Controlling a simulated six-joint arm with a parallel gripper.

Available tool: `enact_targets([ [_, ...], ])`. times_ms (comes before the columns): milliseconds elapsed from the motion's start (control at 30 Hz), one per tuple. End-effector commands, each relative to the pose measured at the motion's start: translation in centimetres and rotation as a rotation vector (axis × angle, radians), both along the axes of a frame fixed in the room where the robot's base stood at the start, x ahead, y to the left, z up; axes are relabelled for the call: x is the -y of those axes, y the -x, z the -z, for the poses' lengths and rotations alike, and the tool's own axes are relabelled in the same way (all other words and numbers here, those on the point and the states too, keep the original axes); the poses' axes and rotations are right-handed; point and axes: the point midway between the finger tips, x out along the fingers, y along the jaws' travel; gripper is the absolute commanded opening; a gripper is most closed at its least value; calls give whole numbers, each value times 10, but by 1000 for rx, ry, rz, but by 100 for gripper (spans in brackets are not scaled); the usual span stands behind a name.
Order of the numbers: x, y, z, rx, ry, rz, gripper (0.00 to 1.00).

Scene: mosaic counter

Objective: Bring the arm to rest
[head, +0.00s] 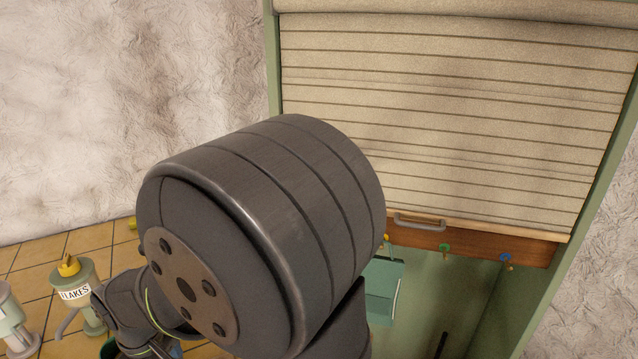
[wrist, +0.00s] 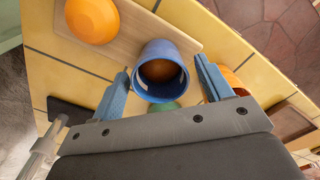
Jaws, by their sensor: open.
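My gripper (wrist: 161,67) shows in the wrist view with its two blue fingers spread apart. A blue cup (wrist: 166,46) stands between and beyond the fingertips, with a brown round shape inside it. A gap shows between the cup and each finger, and nothing is gripped. In the head view my dark arm fills the middle, and my gripper is hidden there.
In the wrist view an orange round object (wrist: 92,20) lies on a wooden board (wrist: 150,28) on yellow tiles. In the head view a dispenser labelled "LAKES" (head: 88,312) stands left of my arm. A slatted shutter (head: 450,120) with a handle (head: 420,222) is behind.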

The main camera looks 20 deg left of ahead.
Motion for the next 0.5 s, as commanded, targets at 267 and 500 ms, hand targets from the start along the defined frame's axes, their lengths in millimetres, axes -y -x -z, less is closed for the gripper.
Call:
enact_targets([
  [267, 0, 0, -10, 0, 1, 0, 72],
  [500, 0, 0, -10, 0, 2, 0, 72],
])
